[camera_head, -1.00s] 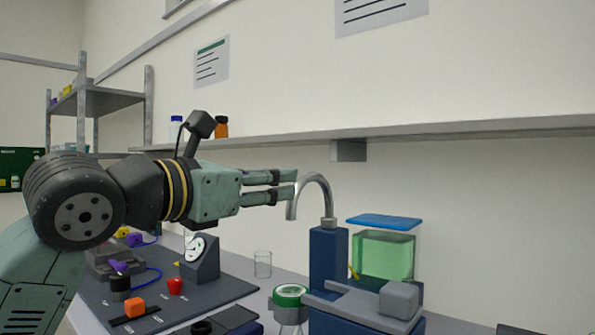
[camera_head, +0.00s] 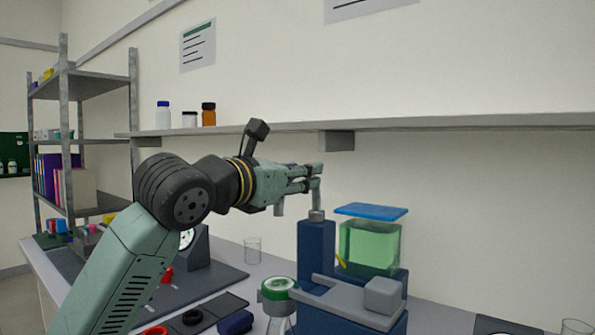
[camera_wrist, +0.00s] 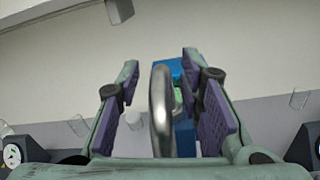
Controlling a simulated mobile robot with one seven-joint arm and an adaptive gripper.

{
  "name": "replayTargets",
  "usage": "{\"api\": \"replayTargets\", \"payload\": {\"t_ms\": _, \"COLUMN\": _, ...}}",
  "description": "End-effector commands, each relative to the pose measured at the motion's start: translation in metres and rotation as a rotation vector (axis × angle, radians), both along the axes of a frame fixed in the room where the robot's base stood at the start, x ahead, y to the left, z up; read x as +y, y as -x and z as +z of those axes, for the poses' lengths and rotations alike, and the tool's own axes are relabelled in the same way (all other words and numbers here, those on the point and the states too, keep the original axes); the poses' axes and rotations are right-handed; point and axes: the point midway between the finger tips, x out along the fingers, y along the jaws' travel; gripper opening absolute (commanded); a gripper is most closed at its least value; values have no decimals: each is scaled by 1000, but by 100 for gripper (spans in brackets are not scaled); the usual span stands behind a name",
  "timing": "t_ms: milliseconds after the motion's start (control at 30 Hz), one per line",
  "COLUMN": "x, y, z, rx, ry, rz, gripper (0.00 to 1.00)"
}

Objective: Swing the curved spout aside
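The curved spout (camera_head: 316,198) is a grey metal tube rising from a blue block (camera_head: 316,250). In the head view my gripper (camera_head: 314,173) covers its upper bend; its free end shows below the gripper at the left. In the wrist view the spout (camera_wrist: 161,108) stands between the two purple-padded fingers of my gripper (camera_wrist: 162,68). The fingers are open, with gaps showing on both sides of the spout.
A green tank (camera_head: 370,248) with a blue lid stands right of the spout. A grey clamp-like part (camera_head: 350,300) and a green-ringed jar (camera_head: 278,290) are in front. A wall shelf (camera_head: 400,138) runs behind and above. A glass beaker (camera_head: 252,250) stands to the left.

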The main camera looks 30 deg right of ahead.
Motion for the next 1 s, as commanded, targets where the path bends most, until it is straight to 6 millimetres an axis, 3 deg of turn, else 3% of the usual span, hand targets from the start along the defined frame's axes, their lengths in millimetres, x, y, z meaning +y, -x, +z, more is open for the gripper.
{"api": "replayTargets", "payload": {"t_ms": 67, "x": 0, "y": 0, "z": 0, "rx": 0, "ry": 0, "rz": 0, "gripper": 34}}
{"api": "replayTargets", "payload": {"t_ms": 600, "x": 1, "y": 0, "z": 0, "rx": 0, "ry": 0, "rz": 1, "gripper": 0}}
{"api": "replayTargets", "payload": {"t_ms": 1000, "x": 1, "y": -1, "z": 1, "rx": 0, "ry": 1, "rz": 2, "gripper": 0}}
